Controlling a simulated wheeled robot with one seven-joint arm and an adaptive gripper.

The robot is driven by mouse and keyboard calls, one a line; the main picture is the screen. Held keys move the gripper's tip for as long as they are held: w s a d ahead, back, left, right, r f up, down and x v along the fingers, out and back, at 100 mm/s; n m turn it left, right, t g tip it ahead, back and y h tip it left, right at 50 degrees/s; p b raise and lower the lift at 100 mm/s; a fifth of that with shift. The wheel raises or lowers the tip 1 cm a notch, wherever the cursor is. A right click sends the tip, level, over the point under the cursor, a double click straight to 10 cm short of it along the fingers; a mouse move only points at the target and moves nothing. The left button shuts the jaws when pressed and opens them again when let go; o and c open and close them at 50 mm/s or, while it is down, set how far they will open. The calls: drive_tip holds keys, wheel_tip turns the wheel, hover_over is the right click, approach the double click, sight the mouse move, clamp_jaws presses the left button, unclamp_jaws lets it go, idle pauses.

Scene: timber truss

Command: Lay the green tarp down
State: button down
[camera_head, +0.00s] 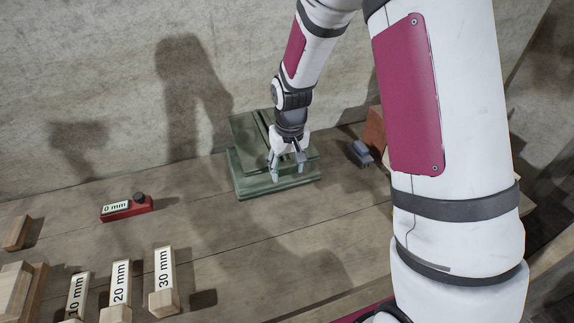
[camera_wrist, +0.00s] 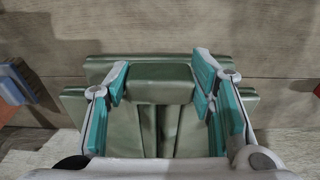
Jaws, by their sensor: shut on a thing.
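The green tarp (camera_head: 248,133) is a folded, thick bundle near the wall on the workbench. In the wrist view its raised middle part (camera_wrist: 160,85) sits between my two teal finger pads. My gripper (camera_head: 287,170) points down over the tarp and is shut on it. In the wrist view my gripper (camera_wrist: 160,92) has one finger on each side of the raised part. Wider green layers show behind and beneath it. I cannot tell whether the bundle rests fully on the bench or is slightly lifted.
A red gauge block marked 0 mm (camera_head: 126,208) lies left of the tarp. Wooden blocks labelled 10, 20 (camera_head: 121,285) and 30 mm (camera_head: 163,296) stand at the front left. A blue-grey tool (camera_head: 361,153) lies to the right. The bench middle is clear.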

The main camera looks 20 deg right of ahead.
drive_tip(key=shift+f+b, duration=0.8)
drive_tip(key=shift+f, duration=1.9)
drive_tip(key=shift+f+b, duration=0.5)
drive_tip(key=shift+f, duration=0.95)
drive_tip(key=c, duration=0.6)
unclamp_jaws()
drive_tip(key=shift+c, duration=0.2)
wheel_tip(320, 180, up, 7)
drive_tip(key=p, duration=0.3)
drive_tip(key=shift+s, duration=0.3)
drive_tip(key=shift+r+p, duration=0.7)
drive_tip(key=shift+r, duration=1.25)
